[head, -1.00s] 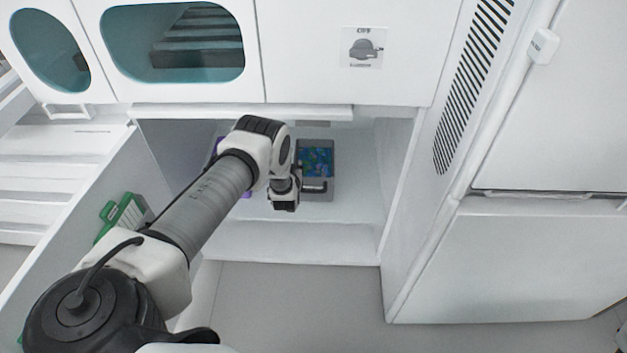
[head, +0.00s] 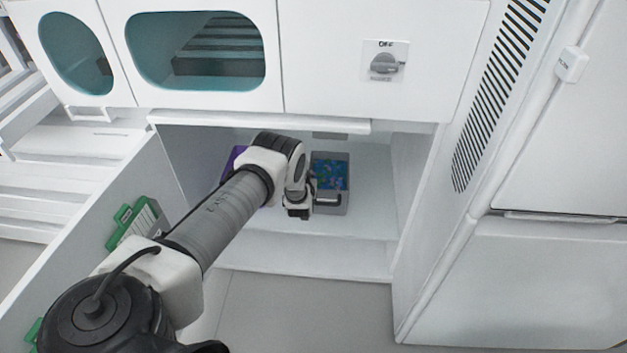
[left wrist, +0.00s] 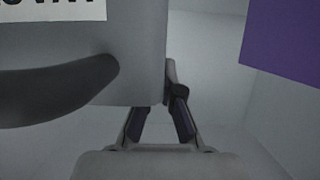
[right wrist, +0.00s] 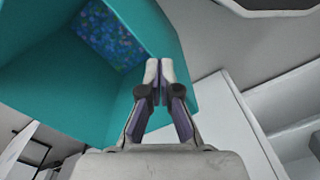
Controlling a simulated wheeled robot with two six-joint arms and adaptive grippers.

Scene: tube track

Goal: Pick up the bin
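A small grey bin (head: 346,185) with blue-green speckled contents and a black handle (head: 328,199) stands inside the open lower cabinet compartment. My left gripper (head: 298,208) is beside the bin's front left corner, left of the handle. In the left wrist view the bin (left wrist: 138,60) fills the upper left, with its dark handle and part of a printed label. My right gripper (right wrist: 159,72) is shut and empty and is not in the head view.
A purple object (head: 232,158) stands left of the bin, partly behind my arm. It also shows in the left wrist view (left wrist: 285,32). The compartment is clear right of the bin. A green-edged item (head: 128,224) is at the left panel. A teal surface (right wrist: 60,105) lies near my right gripper.

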